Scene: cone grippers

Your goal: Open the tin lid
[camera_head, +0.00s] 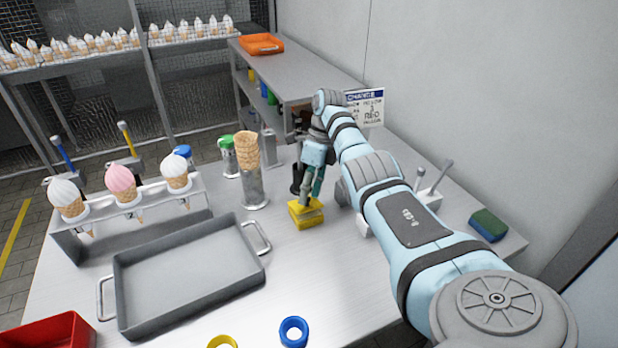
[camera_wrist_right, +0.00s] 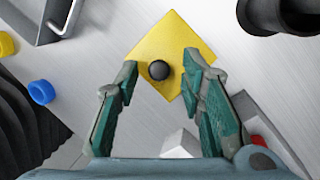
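The tin is a small square yellow box (camera_head: 306,217) on the table, right of the cone holder. Its yellow lid (camera_wrist_right: 180,40) has a round black knob (camera_wrist_right: 158,70) in the right wrist view. My right gripper (camera_head: 310,190) points down over the tin. In the wrist view, its green fingers (camera_wrist_right: 163,65) are apart, with the knob between their tips in the picture. I cannot tell whether they touch the lid; the knob is hidden in the head view. My left gripper is not in view.
A grey metal tray (camera_head: 190,275) lies left of the tin. A metal holder with a wafer cone (camera_head: 246,150) stands behind left. A blue ring (camera_head: 293,331) and a yellow ring (camera_head: 222,341) lie in front.

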